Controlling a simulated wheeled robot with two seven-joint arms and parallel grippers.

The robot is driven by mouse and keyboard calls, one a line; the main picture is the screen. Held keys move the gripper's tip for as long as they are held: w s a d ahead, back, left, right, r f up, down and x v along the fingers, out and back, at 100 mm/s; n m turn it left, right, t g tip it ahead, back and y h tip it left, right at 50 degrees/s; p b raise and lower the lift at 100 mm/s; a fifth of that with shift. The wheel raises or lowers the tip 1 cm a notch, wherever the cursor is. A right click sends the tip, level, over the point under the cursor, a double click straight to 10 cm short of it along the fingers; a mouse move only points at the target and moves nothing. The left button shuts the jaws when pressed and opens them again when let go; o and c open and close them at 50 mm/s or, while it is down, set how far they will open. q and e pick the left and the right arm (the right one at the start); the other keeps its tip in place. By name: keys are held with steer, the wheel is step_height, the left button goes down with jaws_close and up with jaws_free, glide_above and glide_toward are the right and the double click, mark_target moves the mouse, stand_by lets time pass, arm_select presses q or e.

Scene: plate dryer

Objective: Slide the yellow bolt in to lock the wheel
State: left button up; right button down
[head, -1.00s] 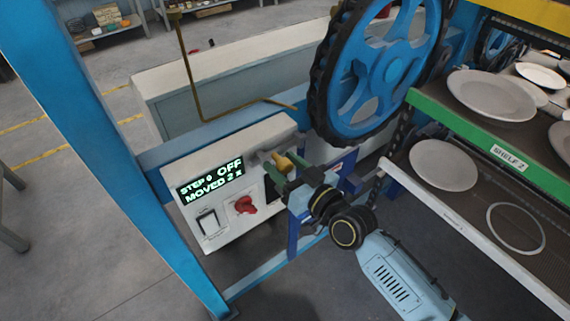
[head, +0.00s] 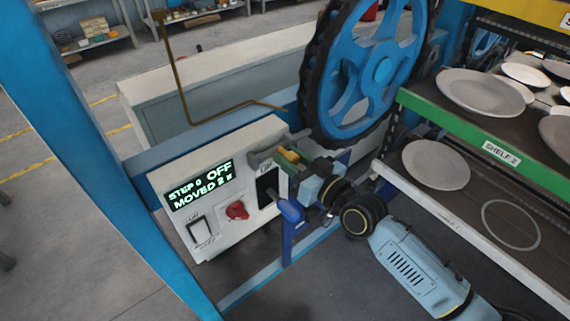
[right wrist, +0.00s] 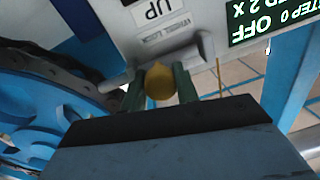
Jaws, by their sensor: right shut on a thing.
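The yellow bolt (head: 289,155) is at the upper right corner of the white control panel, beside the blue wheel (head: 382,72). My right gripper (head: 292,161) is shut on its yellow knob. In the right wrist view, the yellow knob (right wrist: 160,83) sits between the two green fingers, in front of a grey barrel (right wrist: 178,55) under a "WHEEL LOCK" label. A grey rod (right wrist: 116,82) points from there towards the wheel (right wrist: 45,105). I cannot tell whether the rod enters the wheel. My left gripper is not in view.
The white panel (head: 215,240) has a display reading OFF, a white rocker switch (head: 202,231), a red knob (head: 237,210) and a blue-handled lever (head: 290,209). Shelves with plates (head: 436,165) stand close on the right. A blue post (head: 75,130) stands on the left.

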steer(key=shift+w+d, duration=0.1)
steer(key=shift+d, duration=0.05)
steer(key=c, duration=1.1)
jaws_free()
steer(key=shift+d, duration=0.15)
steer(key=shift+o, duration=0.2)
steer(key=v, duration=1.3)
steer(key=shift+b, duration=0.45)
